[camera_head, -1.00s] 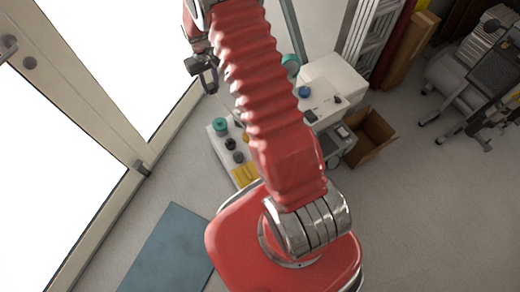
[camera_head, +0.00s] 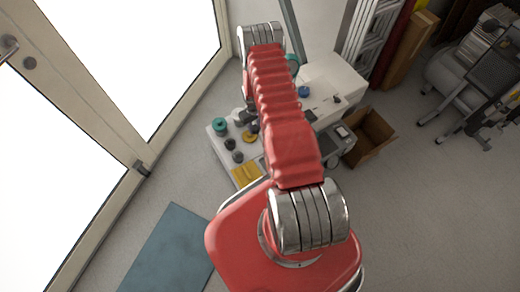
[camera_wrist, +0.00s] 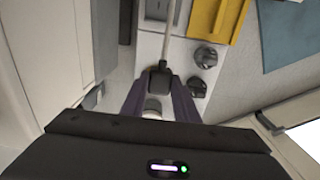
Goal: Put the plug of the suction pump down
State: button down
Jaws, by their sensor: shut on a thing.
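The plug (camera_wrist: 160,80) is a dark block with a pale cable running up and away from it in the wrist view. My gripper (camera_wrist: 159,97) is shut on it, with one dark finger on each side. Part of the plug is hidden between the fingers. The white surface (camera_wrist: 144,54) lies beyond it; I cannot tell whether the plug touches it. In the head view my gripper is mostly hidden behind my red arm, over the white surface (camera_head: 216,143). I cannot tell which object is the suction pump.
Black round knobs (camera_wrist: 206,56) and a yellow tray (camera_wrist: 215,15) are right of the plug in the wrist view. In the head view, a teal-topped item (camera_head: 219,125), a white cabinet (camera_head: 335,80) and an open cardboard box (camera_head: 369,137) are nearby.

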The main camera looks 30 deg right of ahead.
jog(key=s+f, duration=0.2)
jog(key=f, duration=0.1)
jog(key=s+d+f, duration=0.1)
jog(key=f, duration=0.1)
jog(key=shift+s, duration=0.15)
jog(key=shift+f, duration=2.85)
jog(key=shift+f, duration=2.05)
jog(key=shift+f, duration=0.65)
jog(key=c, duration=1.4)
grip_release()
